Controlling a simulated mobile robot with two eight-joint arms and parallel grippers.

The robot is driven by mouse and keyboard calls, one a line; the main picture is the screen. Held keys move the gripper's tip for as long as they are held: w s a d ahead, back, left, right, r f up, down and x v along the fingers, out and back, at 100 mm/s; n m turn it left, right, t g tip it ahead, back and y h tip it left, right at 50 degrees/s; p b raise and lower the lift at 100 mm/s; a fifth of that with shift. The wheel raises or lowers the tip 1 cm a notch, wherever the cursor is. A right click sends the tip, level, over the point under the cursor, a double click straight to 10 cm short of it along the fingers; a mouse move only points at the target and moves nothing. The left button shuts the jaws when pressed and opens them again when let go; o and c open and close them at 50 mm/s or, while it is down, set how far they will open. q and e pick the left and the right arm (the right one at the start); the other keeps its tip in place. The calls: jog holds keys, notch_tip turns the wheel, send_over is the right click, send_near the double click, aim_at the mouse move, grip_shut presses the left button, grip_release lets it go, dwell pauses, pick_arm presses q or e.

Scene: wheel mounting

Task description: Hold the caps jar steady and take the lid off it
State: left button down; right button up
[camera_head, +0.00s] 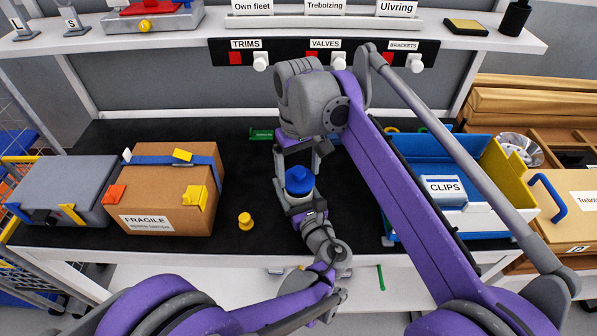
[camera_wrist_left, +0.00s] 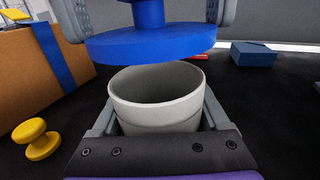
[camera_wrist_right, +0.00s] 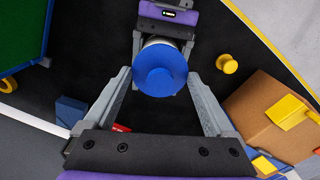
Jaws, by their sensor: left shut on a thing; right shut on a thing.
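The caps jar (camera_wrist_left: 160,104) is a pale grey round pot, upright, with its open mouth showing in the left wrist view; its inside looks empty as far as I see. My left gripper (camera_wrist_left: 158,118) is shut around the jar's body. The blue lid (camera_wrist_left: 150,46) with its knob is above the jar, apart from the rim and slightly tilted. My right gripper (camera_wrist_right: 161,70) is shut on the lid, one finger on each side. In the head view the lid (camera_head: 299,181) shows over the jar (camera_head: 297,199), which is partly hidden by my left gripper.
A yellow knob-shaped piece (camera_head: 245,220) stands on the black mat left of the jar. A cardboard FRAGILE box (camera_head: 160,198) is further left. A shelf edge (camera_head: 200,39) runs above the back.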

aim_at(299, 171)
jog(key=shift+r, duration=0.15)
jog(key=shift+r, duration=1.9)
pick_arm(q)
grip_release()
jog(key=shift+s, duration=0.15)
jog(key=v, duration=1.1)
jog(key=shift+s+d+f+p, duration=0.1)
jog(key=shift+s+d+p, duration=0.1)
jog(key=shift+s+p, duration=0.15)
pick_arm(e)
jog(key=shift+s+r, duration=0.1)
jog(key=shift+r, duration=0.3)
